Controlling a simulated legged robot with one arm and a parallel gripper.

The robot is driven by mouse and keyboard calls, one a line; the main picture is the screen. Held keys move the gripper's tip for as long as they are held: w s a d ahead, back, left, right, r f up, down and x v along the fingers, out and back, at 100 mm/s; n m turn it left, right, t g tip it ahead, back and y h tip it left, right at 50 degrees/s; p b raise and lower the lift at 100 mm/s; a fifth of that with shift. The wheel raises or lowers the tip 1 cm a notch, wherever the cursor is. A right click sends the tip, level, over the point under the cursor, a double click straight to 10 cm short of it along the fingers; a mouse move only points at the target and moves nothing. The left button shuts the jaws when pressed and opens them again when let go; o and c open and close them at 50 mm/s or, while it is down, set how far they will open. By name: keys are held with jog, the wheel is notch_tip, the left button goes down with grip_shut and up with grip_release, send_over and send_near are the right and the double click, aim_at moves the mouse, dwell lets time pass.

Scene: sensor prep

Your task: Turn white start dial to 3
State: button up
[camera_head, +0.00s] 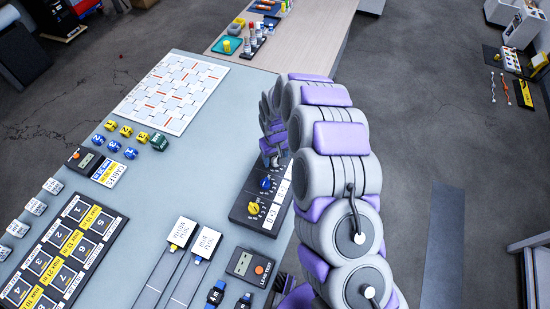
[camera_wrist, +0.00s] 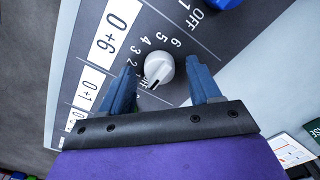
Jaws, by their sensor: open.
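The white dial (camera_wrist: 158,70) sits on a dark grey panel in the wrist view, with printed numbers curving around its upper left side. A dark pointer mark shows near its lower edge; I cannot tell exactly which setting it meets. My gripper (camera_wrist: 160,66) is open, its two blue fingers on either side of the dial with a visible gap to each. In the head view my gripper (camera_head: 272,158) is over the far part of the dial panel (camera_head: 240,213) and hides the white dial there.
A yellow dial (camera_head: 253,208) and a blue dial (camera_head: 265,183) are nearer on the same panel. A blue knob (camera_wrist: 228,3) shows at the wrist view's top edge. The grey table (camera_head: 200,150) also bears a white patterned board (camera_head: 172,92), small coloured blocks and a small orange-button box (camera_head: 248,265).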

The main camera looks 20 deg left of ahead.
jog(key=shift+f, duration=0.2)
jog(key=c, duration=1)
